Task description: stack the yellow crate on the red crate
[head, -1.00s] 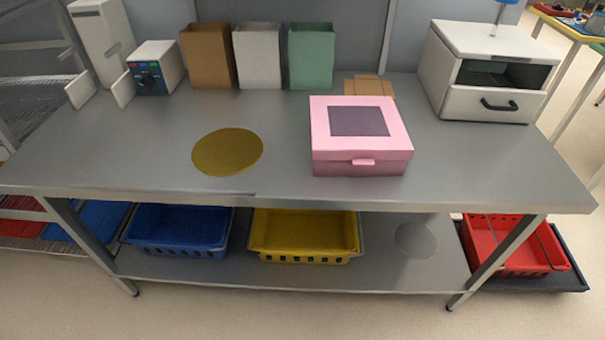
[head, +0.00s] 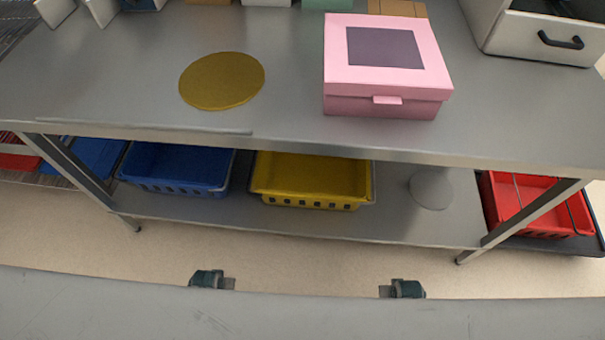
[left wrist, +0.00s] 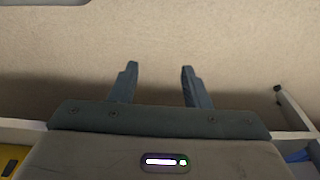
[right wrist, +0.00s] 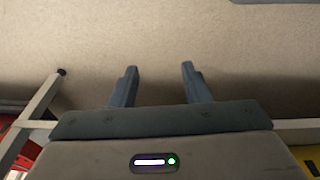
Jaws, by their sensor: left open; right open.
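The yellow crate (head: 312,178) is empty and upright on the table's lower shelf, near the middle in the head view. The red crate (head: 522,200) is low at the right, beyond the table's right front leg, on a dark base; the leg hides part of it. My left gripper (left wrist: 158,70) is open and empty above bare floor, with a corner of the yellow crate (left wrist: 10,162) at lower left. My right gripper (right wrist: 158,70) is open and empty above floor; red shows at its left edge and yellow at its right. Both grippers are apart from the crates.
A blue crate (head: 178,168) stands left of the yellow one. A grey disc (head: 431,188) lies on the shelf to its right. The tabletop (head: 290,95) above carries a pink box (head: 385,75) and a gold disc (head: 222,80). The floor before the table is clear.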

